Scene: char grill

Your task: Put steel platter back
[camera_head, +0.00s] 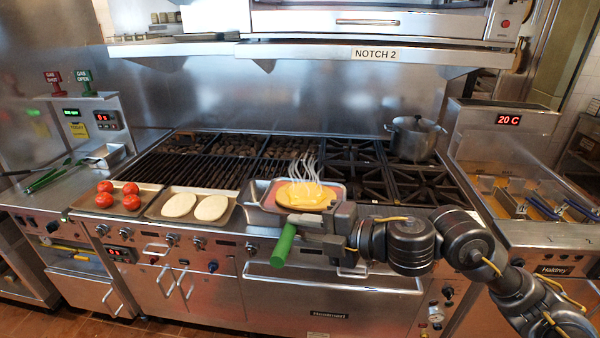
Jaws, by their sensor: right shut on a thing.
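A steel platter (265,193) with a raised rim sits at the front middle of the grill, holding a yellow, cheese-like food (306,196) with white steam lines above it. My right gripper (292,229) is just in front of the platter, reaching in from the right. It is shut on a green handle (284,246) that slants down past the front edge. The handle's upper end runs toward the platter; the gripper hides whether the two are joined. Whether the platter is lifted or resting is hard to tell. My left gripper is not in view.
Left of the platter are a tray (151,211) with two pale rounds and a tray (88,206) with several tomatoes. Green-handled tongs (45,179) lie on the far-left counter. A pot (414,139) stands on the back right burner. A fryer (520,200) is at the right.

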